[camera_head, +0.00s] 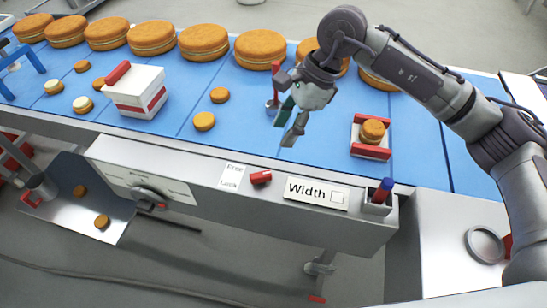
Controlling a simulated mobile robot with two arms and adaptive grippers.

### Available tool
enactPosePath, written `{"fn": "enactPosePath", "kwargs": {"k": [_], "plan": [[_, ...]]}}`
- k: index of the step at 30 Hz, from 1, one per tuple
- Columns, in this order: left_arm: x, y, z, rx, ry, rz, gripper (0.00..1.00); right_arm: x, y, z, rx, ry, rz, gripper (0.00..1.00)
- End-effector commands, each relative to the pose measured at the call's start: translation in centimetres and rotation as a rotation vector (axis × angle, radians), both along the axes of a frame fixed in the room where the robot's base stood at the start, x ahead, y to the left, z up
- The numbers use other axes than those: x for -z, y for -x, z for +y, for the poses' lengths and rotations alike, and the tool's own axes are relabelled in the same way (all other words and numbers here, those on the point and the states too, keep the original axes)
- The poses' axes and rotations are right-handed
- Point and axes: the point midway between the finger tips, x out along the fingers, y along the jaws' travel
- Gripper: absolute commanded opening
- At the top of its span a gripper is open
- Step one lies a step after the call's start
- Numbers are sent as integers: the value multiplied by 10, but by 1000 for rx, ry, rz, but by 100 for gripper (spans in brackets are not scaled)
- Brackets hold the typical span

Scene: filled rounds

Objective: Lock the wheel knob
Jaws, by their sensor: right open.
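A small red knob (260,177) sticks out of the grey front rail, just right of a white label (231,178) reading Free and Lock. It looks like the lock knob; its exact setting is hard to tell. A round dial knob (149,196) with a red mark sits on a white panel further left. My right gripper (287,122) is open and empty, above the blue belt, behind and above the red knob and apart from it. Its fingers point downward. My left gripper is not in view.
Several large filled rounds (203,41) line the back of the blue belt (330,125). A white and red box (136,92) and a tray with a small round (373,131) stand on it. A Width label (317,193) and a blue-topped red post (383,191) are to the right.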

Motion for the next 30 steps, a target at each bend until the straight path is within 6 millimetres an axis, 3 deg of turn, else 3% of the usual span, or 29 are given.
{"fn": "enactPosePath", "kwargs": {"k": [8, 21, 30], "plan": [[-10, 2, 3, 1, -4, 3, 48, 29, 6, 8, -2, 20, 11, 46], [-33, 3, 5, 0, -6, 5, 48, 109, 12, 42, 0, 16, 10, 46], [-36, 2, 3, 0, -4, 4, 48, 128, 12, 49, 0, 16, 5, 46]]}}
